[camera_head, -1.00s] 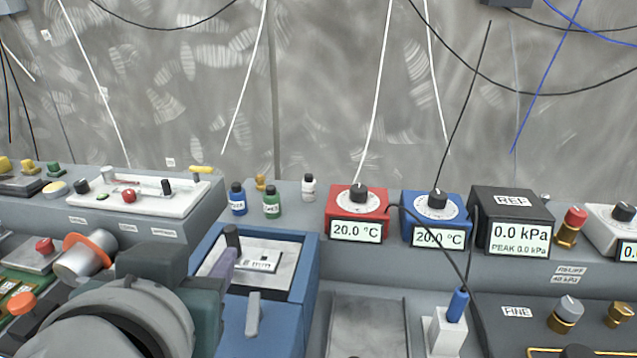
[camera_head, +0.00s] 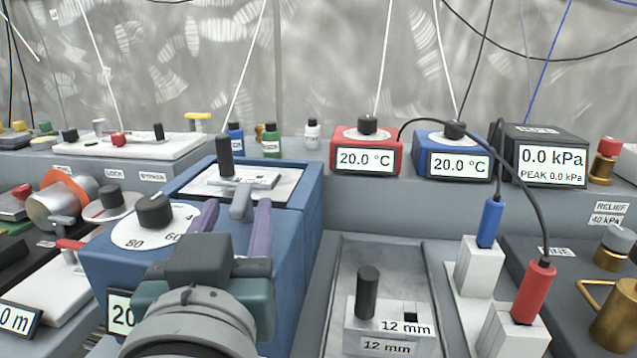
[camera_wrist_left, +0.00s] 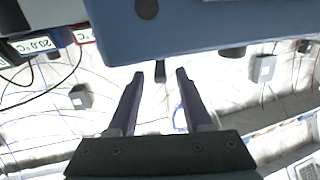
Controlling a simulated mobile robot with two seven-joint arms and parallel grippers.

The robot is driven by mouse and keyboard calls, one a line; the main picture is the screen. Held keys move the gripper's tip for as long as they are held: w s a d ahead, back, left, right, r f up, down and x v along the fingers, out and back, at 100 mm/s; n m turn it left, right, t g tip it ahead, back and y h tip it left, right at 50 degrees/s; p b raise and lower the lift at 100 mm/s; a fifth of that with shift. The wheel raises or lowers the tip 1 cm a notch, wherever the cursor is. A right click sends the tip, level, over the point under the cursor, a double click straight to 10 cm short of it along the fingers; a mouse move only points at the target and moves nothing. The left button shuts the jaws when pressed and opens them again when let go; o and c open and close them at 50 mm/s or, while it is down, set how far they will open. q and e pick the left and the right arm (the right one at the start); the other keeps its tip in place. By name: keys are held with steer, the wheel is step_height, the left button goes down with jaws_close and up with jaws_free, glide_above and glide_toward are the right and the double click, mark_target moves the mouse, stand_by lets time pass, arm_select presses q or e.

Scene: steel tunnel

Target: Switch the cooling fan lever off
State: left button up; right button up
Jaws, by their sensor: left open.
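A grey lever (camera_head: 241,203) sits on the front of the blue box (camera_head: 305,225), just below its top panel; I take it for the cooling fan lever, though no label is readable. My left gripper (camera_head: 236,212) is open, its two purple fingers standing one on each side of the lever. In the left wrist view, a short dark stub (camera_wrist_left: 160,71) shows between the spread fingers, under the blue box face (camera_wrist_left: 200,25). I cannot tell whether a finger touches it. The lever's lower part is partly hidden by my gripper. My right gripper is not in view.
A black-topped dial (camera_head: 155,211) is close left of my left gripper. A black post (camera_head: 224,157) stands on the box's top panel. To the right are a 12 mm block (camera_head: 385,320) and blue (camera_head: 489,222) and red (camera_head: 534,292) plugs with cables.

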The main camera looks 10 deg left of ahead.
mark_target(246, 185)
arm_select(q)
steer(key=x, duration=0.6)
jaws_close()
stand_by(0.3)
